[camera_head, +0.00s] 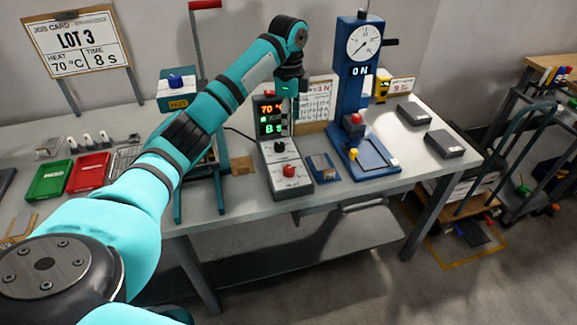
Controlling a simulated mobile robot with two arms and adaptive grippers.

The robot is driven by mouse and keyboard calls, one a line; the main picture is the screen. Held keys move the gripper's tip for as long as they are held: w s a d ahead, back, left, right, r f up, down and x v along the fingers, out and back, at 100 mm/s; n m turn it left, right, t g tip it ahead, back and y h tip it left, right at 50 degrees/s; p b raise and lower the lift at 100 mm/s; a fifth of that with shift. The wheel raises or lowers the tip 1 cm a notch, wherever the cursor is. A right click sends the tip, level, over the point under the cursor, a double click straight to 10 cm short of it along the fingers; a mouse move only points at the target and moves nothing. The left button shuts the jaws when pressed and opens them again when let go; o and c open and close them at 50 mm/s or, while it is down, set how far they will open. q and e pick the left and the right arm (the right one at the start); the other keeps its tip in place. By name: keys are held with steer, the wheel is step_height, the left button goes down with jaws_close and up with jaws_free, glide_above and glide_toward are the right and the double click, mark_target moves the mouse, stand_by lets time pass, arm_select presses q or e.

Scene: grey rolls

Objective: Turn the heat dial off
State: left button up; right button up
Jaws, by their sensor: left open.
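A grey control box (283,186) stands on the bench with a lit display (270,117) reading 70 and 8. On its sloped face are a black dial (279,147) and, nearer the front, a red knob (289,171). I cannot read their labels well enough to tell which is heat. My left gripper (291,91) hangs above and slightly right of the display, pointing down, open and apart from both knobs. Its fingertips are small and dark in this view. My right gripper is not in view.
A blue press (352,95) with a gauge and "ON" display stands to the right. A machine with a blue knob (176,80) is partly behind my arm. Green (49,180) and red (89,171) trays lie left. A job card (77,43) reads heat 70 °C, time 8 s.

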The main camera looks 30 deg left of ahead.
mark_target(289, 168)
arm_select(q)
step_height(289, 168, down, 17)
steer(key=shift+r+p, duration=0.1)
steer(key=shift+p, duration=0.8)
steer(key=c, duration=1.1)
